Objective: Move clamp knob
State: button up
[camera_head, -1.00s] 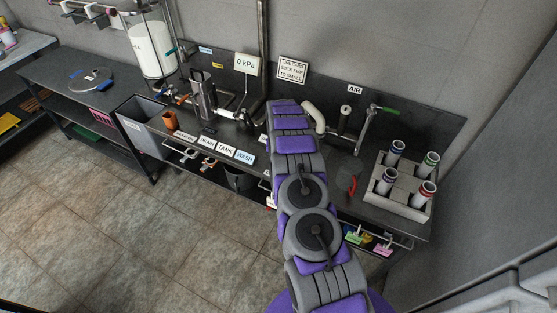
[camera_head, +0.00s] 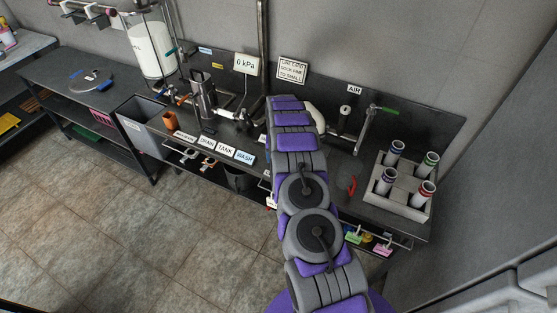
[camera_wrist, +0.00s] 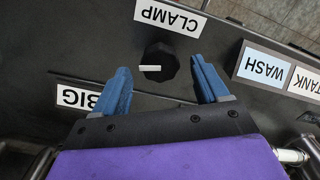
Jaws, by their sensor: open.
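The clamp knob (camera_wrist: 160,63) is a black round knob with a white pointer bar, set on the dark panel just below the CLAMP label (camera_wrist: 170,17) in the wrist view. The label reads upside down there. My gripper (camera_wrist: 160,78) is open, with one blue finger on the left and one on the right of the knob. A gap shows between the knob and each finger, and I cannot tell how far the fingertips stand above the panel. In the head view my purple and grey arm hides the knob and the gripper.
WASH (camera_wrist: 264,66), TANK (camera_wrist: 305,85) and BIG (camera_wrist: 82,97) labels lie around the knob. A metal vessel (camera_head: 203,95) stands left.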

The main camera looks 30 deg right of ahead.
notch_tip(320, 180, up, 15)
jog(key=p, duration=0.1)
jog(key=shift+r, duration=0.1)
dwell(0.5)
jog(key=s+a+r+n, duration=0.3)
jog(key=s+a+r, duration=1.2)
jog(key=s+r, duration=0.3)
jog(key=s+a+n+g+b, duration=0.1)
jog(key=s+a, duration=0.1)
jog(key=s, duration=1.4)
jog(key=s+a+n+b, duration=0.1)
jog(key=s+a, duration=0.1)
jog(key=s, duration=1.4)
jog(key=shift+a+r+g, duration=0.25)
jog(key=shift+g, duration=0.15)
jog(key=shift+d, duration=0.15)
